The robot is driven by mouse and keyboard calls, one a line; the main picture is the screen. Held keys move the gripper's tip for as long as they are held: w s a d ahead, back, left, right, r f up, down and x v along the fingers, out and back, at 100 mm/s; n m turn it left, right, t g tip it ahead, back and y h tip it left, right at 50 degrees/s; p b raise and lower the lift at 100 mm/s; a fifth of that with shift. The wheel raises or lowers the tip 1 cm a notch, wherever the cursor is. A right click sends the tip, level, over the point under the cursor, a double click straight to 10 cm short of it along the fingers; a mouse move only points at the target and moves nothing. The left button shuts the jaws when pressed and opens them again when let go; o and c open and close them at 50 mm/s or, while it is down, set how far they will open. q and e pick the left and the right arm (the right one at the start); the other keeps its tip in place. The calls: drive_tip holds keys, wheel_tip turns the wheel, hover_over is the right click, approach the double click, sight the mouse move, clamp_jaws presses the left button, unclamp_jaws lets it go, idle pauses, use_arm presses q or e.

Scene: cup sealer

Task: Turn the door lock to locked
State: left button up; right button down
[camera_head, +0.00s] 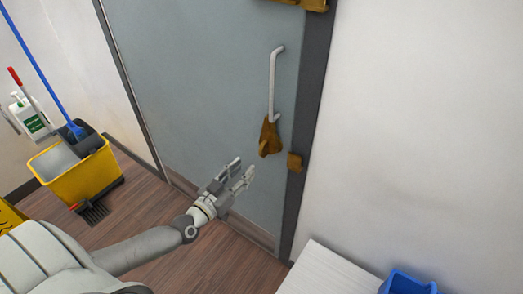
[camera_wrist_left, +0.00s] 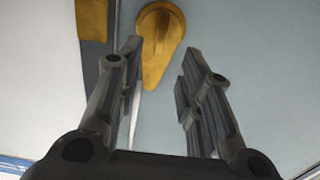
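The door lock (camera_head: 269,137) is a brass-coloured teardrop plate with a raised turn piece, on the grey-blue door (camera_head: 200,80) just below the handle. In the left wrist view the lock (camera_wrist_left: 161,28) sits beyond my fingers, its turn piece roughly upright in the picture. My left gripper (camera_head: 241,169) is open and empty, below and left of the lock and apart from it. Its two fingers (camera_wrist_left: 158,75) stand spread in the left wrist view. A brass strike piece (camera_head: 294,162) is on the dark door frame, right of the lock. My right gripper is not in view.
A white vertical handle (camera_head: 272,85) stands out from the door above the lock. A yellow mop bucket (camera_head: 75,178) stands on the floor at left. A white surface (camera_head: 330,272) with a blue container (camera_head: 407,284) is at lower right.

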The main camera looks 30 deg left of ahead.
sight(260, 154)
use_arm(q)
drive_tip(key=w, duration=0.3)
drive_tip(key=w+d, duration=0.1)
drive_tip(key=w, duration=0.6)
drive_tip(key=shift+w+d+f, duration=0.1)
drive_tip(key=shift+w+d, duration=0.1)
clamp_jaws()
